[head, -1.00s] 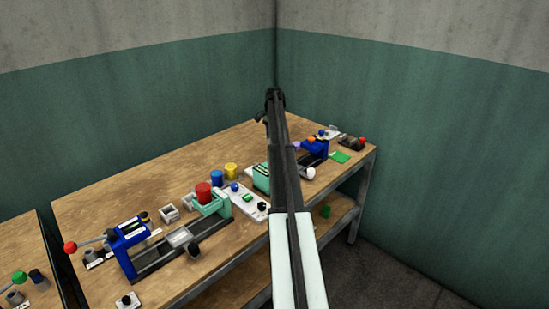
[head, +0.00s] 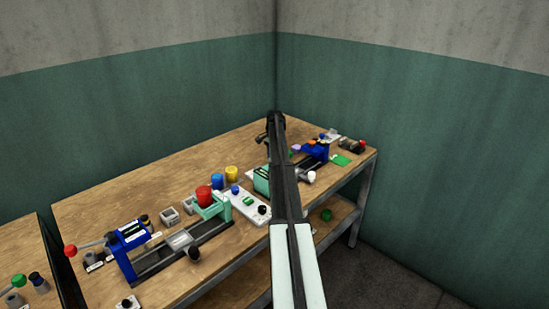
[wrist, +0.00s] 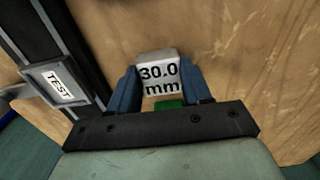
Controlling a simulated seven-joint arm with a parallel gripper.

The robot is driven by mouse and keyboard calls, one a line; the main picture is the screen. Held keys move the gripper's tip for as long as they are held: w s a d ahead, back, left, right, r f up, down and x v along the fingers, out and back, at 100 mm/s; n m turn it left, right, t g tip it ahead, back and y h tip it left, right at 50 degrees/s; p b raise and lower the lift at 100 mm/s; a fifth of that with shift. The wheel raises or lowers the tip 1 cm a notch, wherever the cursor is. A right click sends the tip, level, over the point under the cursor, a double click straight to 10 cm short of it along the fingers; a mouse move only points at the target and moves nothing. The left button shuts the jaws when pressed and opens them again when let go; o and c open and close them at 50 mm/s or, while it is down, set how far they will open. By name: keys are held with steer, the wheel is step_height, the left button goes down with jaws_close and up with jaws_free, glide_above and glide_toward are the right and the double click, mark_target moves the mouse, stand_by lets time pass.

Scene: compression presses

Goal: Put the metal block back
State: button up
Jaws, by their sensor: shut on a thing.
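The metal block (wrist: 160,75) is a light grey piece marked "30.0 mm" in the wrist view. My gripper (wrist: 165,88) is shut on it, with a blue finger on each side of the block. A small green patch (wrist: 170,104) shows just below the block; I cannot tell what it belongs to. In the head view my arm reaches over the bench, and its dark end (head: 270,130) is near the back edge. The block cannot be made out there.
A black rail with a "TEST" plate (wrist: 57,81) lies left of my gripper. The bench's back left is bare wood.

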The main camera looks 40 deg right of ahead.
steer(key=o, duration=1.3)
steer(key=shift+f, duration=0.1)
steer(key=shift+c, duration=0.2)
step_height(320, 180, up, 12)
